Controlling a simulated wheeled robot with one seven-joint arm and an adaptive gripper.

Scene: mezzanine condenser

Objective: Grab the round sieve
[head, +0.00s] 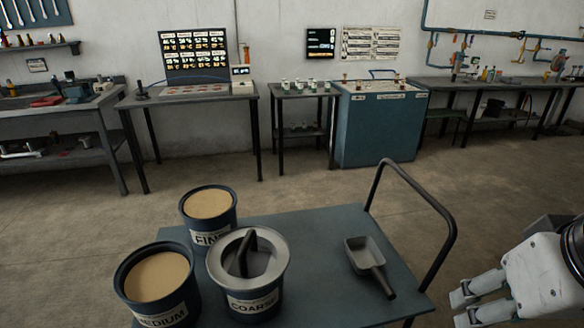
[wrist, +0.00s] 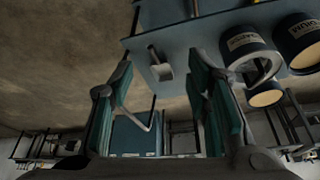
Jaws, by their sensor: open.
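The round sieve (head: 223,268) is a grey ring with a wide pale rim and a dark arched handle across its middle. It sits on top of the bucket labelled COARSE (head: 254,304) on the blue cart. In the wrist view, the sieve's pale rim (wrist: 262,78) shows at the upper right beside the buckets. My gripper (wrist: 162,64) is open and empty, its two fingers wide apart in the wrist view. In the head view, part of my gripper and arm shows at the right edge, beyond the cart's handle and well apart from the sieve.
The FINE bucket (head: 207,225) and the MEDIUM bucket (head: 157,290), both filled with tan material, stand close to the sieve. A grey scoop (head: 365,255) lies on the right of the cart top (head: 320,235). A dark tube handle (head: 447,215) rises at the cart's right end.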

